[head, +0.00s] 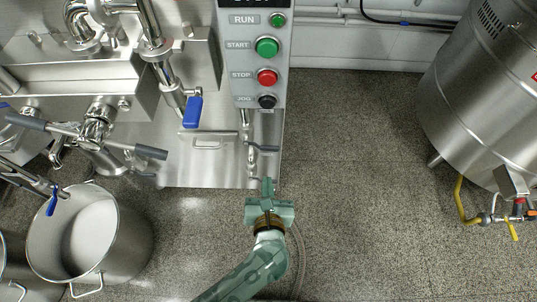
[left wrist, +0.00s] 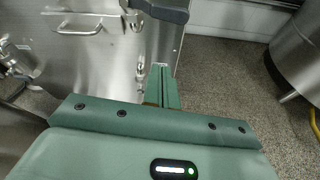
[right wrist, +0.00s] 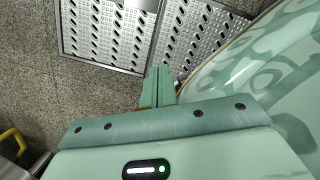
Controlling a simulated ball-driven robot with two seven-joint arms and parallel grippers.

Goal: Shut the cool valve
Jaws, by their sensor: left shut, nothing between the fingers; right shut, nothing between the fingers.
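No label naming the cool valve is readable. A dark grey lever handle (head: 262,148) sits on thin pipework at the right edge of the steel machine cabinet (head: 205,165). A blue valve handle (head: 192,112) hangs on a pipe further left. My right gripper (right wrist: 158,72) is shut and empty, away from the machine.
A control panel (head: 255,88) with RUN, START, STOP and JOG buttons is above the lever. An open steel pot (head: 125,235) stands at left, a large steel tank (head: 480,100) at right. Floor between is clear. Perforated metal steps (right wrist: 105,35) show in the right wrist view.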

